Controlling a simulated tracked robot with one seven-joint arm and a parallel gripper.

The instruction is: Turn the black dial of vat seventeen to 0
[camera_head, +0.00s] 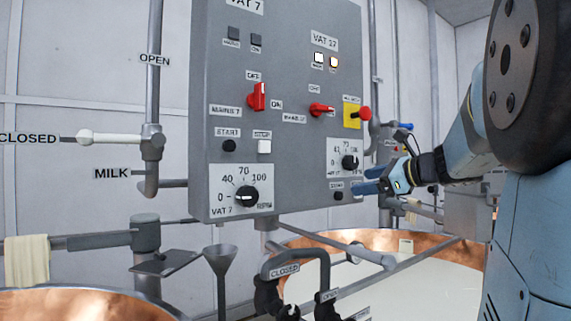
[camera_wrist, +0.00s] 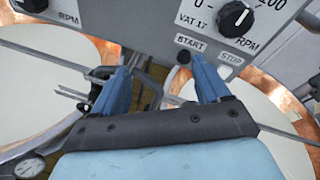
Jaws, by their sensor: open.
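The black dial of vat 17 (camera_head: 349,161) sits at the lower right of the grey control box. In the wrist view the dial (camera_wrist: 235,18) is at the top right. Its white mark there points up and right, away from the 0 on the left and towards the upper numbers. The exact reading is unclear. My gripper (camera_head: 362,180) is just below and right of the dial in the head view. In the wrist view my gripper (camera_wrist: 160,66) has its fingers apart and nothing between them. The dial is beyond the fingertips, above the right finger.
The vat 7 dial (camera_head: 240,196) is on the box's lower left. A black start button (camera_head: 338,196) is under the vat 17 dial. Pipes (camera_head: 330,246) and a copper vat (camera_head: 440,250) lie below.

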